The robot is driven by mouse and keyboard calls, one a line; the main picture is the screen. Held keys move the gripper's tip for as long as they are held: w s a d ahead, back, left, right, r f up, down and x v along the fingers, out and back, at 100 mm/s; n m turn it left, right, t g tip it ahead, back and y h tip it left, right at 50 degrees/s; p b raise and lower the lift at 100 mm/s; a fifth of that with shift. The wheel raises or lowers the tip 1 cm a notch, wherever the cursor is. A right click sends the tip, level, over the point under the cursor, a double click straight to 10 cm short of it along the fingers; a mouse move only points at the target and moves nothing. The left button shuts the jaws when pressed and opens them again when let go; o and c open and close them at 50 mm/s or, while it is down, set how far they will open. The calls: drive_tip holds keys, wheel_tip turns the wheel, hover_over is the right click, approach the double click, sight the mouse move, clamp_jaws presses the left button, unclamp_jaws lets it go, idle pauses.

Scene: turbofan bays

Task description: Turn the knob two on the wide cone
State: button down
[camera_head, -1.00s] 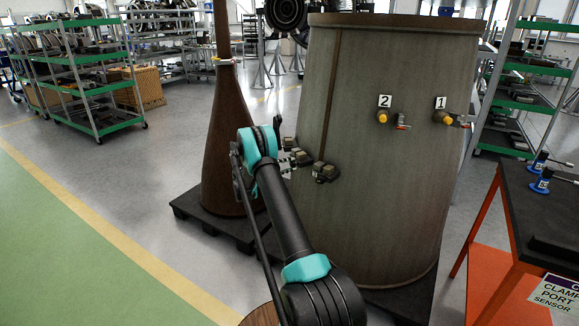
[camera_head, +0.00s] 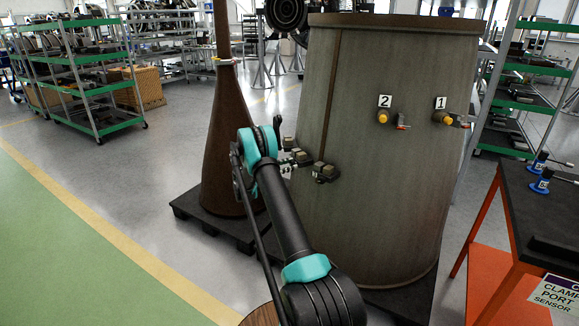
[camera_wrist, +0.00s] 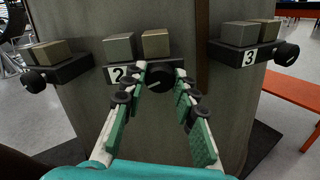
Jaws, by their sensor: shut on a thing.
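The wide cone (camera_head: 390,190) is the large grey-brown drum in the head view, and its wall fills the middle of the wrist view (camera_wrist: 155,18). In the wrist view, a dark bracket with two blocks and a label "2" (camera_wrist: 117,73) sits on that wall. Round black knob two (camera_wrist: 160,77) is at the bracket's right end, with a pale mark on its face. My gripper (camera_wrist: 161,72) is shut on this knob, one fingertip on each side. In the head view my arm hides the gripper and knob two.
A bracket labelled "3" (camera_wrist: 249,57) with its knob (camera_wrist: 286,53) is to the right; another knob (camera_wrist: 35,80) is to the left. The head view shows yellow fittings labelled "2" (camera_head: 383,117) and "1" (camera_head: 447,118), a slim brown cone (camera_head: 229,140) and a workbench (camera_head: 520,205).

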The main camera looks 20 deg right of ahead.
drive_tip(key=shift+a+f+n, duration=0.1)
drive_tip(key=shift+n, duration=1)
drive_tip(key=c, duration=1.2)
unclamp_jaws()
drive_tip(key=a, duration=0.4)
drive_tip(key=s+a, duration=0.1)
drive_tip(key=a, duration=0.7)
drive_tip(key=shift+s, duration=0.2)
drive_tip(key=shift+d, duration=0.1)
